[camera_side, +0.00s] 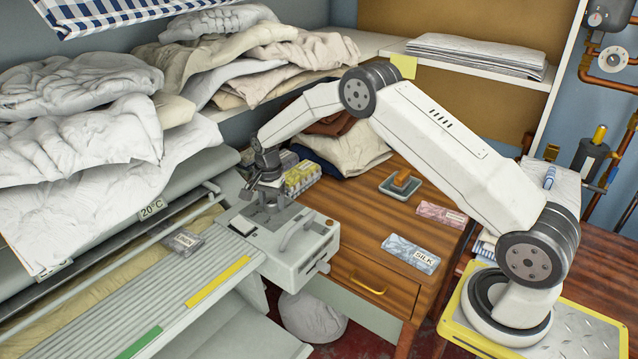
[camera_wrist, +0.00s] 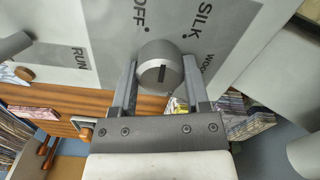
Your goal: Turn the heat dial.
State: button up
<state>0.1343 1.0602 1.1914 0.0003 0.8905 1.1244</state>
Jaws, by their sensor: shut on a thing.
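The heat dial (camera_wrist: 160,68) is a round grey knob with a dark pointer line, on a grey panel (camera_wrist: 95,20) marked OFF, SILK and a partly hidden word starting with WOO. In the wrist view my gripper (camera_wrist: 160,75) has one finger on each side of the dial, shut on it. The pointer line is near upright in that view. In the side view my gripper (camera_side: 266,180) is at the control box (camera_side: 290,245) on the ironer's right end. The dial is too small and covered to make out there.
A RUN label (camera_wrist: 80,58) is left of the dial. Piled linen (camera_side: 80,130) covers the ironer's left. Yellow boxes (camera_side: 302,177) stand behind my gripper. A SILK packet (camera_side: 411,253) lies on the wooden table (camera_side: 370,225), whose middle is mostly clear.

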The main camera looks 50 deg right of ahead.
aim_at(272, 200)
jog(key=m, duration=0.6)
jog(key=shift+r+m, duration=0.1)
jog(key=shift+m, duration=0.2)
dwell(0.4)
jog(key=o, duration=1.3)
jog(key=shift+r, duration=3.85)
